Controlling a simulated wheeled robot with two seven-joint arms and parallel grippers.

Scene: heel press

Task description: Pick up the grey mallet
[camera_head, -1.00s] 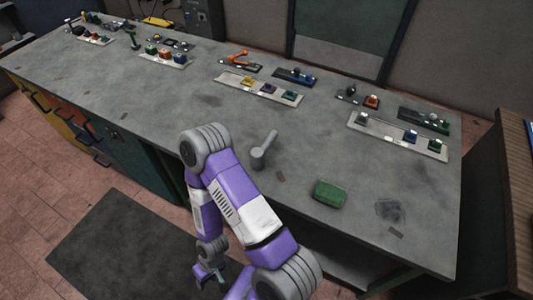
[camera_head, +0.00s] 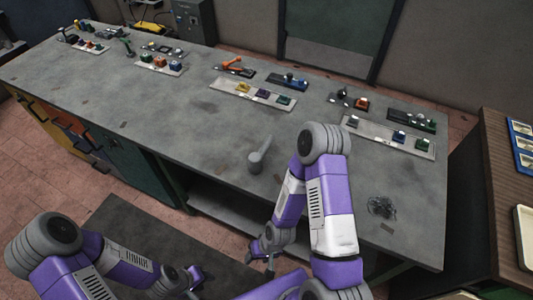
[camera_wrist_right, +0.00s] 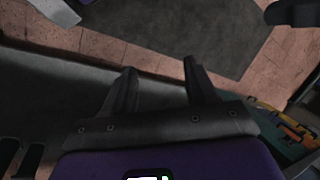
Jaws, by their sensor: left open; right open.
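The grey mallet (camera_head: 260,156) stands on the worktop near its front edge, its thick head down on the surface and its handle slanting up to the right. My right gripper (camera_head: 263,260) is open and empty, below and in front of the worktop edge, apart from the mallet. In the right wrist view its two dark fingers (camera_wrist_right: 160,68) are spread with nothing between them; the mallet is not seen there. My left gripper (camera_head: 197,277) is open at the bottom of the head view, low over the floor and away from the mallet.
The grey worktop (camera_head: 200,110) is clear around the mallet. My right arm crosses the worktop's front edge right of the mallet. A wooden side table (camera_head: 490,165) stands at the right. A dark mat (camera_head: 130,225) lies on the floor.

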